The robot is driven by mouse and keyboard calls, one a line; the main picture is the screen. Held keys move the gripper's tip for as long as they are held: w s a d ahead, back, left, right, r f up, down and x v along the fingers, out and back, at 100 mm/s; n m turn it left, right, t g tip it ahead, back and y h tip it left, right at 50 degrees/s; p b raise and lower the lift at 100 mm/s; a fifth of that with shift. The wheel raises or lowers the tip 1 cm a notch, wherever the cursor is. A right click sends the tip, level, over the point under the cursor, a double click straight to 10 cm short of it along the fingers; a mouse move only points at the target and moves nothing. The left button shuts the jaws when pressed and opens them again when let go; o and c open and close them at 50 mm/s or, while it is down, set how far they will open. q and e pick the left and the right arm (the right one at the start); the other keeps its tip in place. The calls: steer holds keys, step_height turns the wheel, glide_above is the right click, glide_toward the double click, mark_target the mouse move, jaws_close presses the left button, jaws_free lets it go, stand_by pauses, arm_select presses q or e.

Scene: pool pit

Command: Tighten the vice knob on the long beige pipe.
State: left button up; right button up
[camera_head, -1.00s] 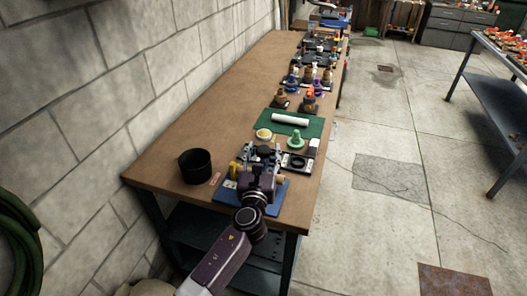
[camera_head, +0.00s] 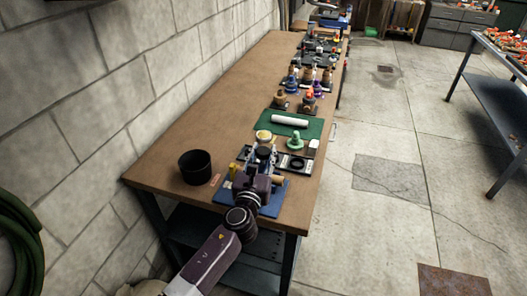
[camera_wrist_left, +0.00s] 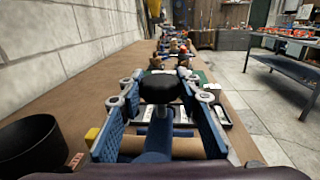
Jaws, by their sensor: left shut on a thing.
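The vice knob (camera_wrist_left: 160,88) is dark and round. It shows in the left wrist view between the blue finger pads of my left gripper (camera_wrist_left: 160,108), which is shut on it. The long beige pipe (camera_wrist_left: 180,147) lies crosswise below the knob, partly hidden by the fingers. Its right end (camera_head: 278,180) also shows in the head view, above the blue base (camera_head: 272,204) near the table's front edge. In the head view my left gripper (camera_head: 263,160) is over the vice and hides most of it. My right gripper is not in view.
A black cup (camera_head: 195,167) stands left of the vice. Behind the vice are a green mat (camera_head: 305,131) with a white roll (camera_head: 290,121), a pale green piece (camera_head: 296,143) and several small items along the wooden table (camera_head: 215,105). The table's left side is mostly clear.

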arm_select(q)
steer(key=shift+w+a+m+g+h, duration=0.15)
steer(key=shift+m+g+h, duration=0.15)
steer(key=shift+m+h, duration=0.55)
steer(key=m+g+h, duration=0.1)
steer(key=h, duration=0.2)
steer(key=shift+f+m, duration=0.1)
steer(key=shift+m, duration=0.15)
steer(key=m+g+h+b, duration=0.5)
steer(key=h+b, duration=0.1)
steer(key=b, duration=0.5)
steer(key=shift+f+g, duration=0.1)
steer(key=shift+g, duration=0.2)
steer(key=shift+m+g+h+b, duration=0.4)
steer(key=shift+m+b, duration=0.1)
steer(key=shift+b, duration=0.5)
steer(key=shift+r+g+b, duration=0.3)
steer(key=shift+r+b, duration=0.1)
steer(key=shift+b, duration=0.05)
steer(key=o, duration=0.9)
steer(key=shift+h, duration=0.25)
steer(key=shift+o, duration=1.3)
steer(key=shift+f, duration=0.1)
